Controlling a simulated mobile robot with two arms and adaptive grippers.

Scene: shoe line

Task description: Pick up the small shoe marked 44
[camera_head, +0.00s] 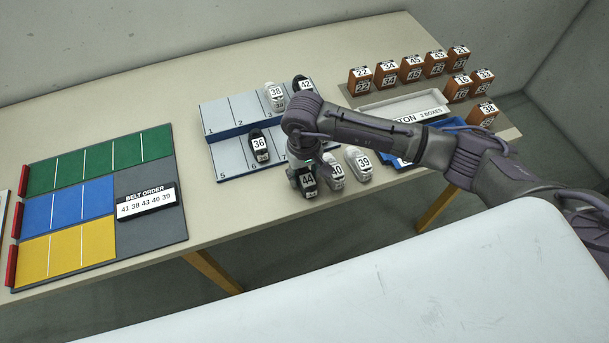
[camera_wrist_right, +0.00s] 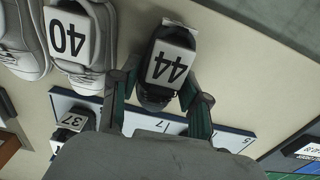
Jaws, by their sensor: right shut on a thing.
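The small black shoe marked 44 (camera_head: 308,182) stands at the front edge of the table, left of the white shoe marked 40. My right gripper (camera_head: 303,172) reaches down onto it from above. In the right wrist view the same shoe (camera_wrist_right: 168,66) lies between the two fingers of my right gripper (camera_wrist_right: 158,88), which is shut on it. I cannot tell whether the shoe is clear of the table. My left gripper is in neither view.
White shoes marked 40 (camera_head: 334,172) and 39 (camera_head: 358,163) stand close to the right. A numbered blue-white rack (camera_head: 230,160) holds shoes marked 36 (camera_head: 260,146), 38 (camera_head: 275,97) and 42 (camera_head: 302,86). Brown boxes (camera_head: 411,68) stand at the back right. A belt order board (camera_head: 150,225) lies left.

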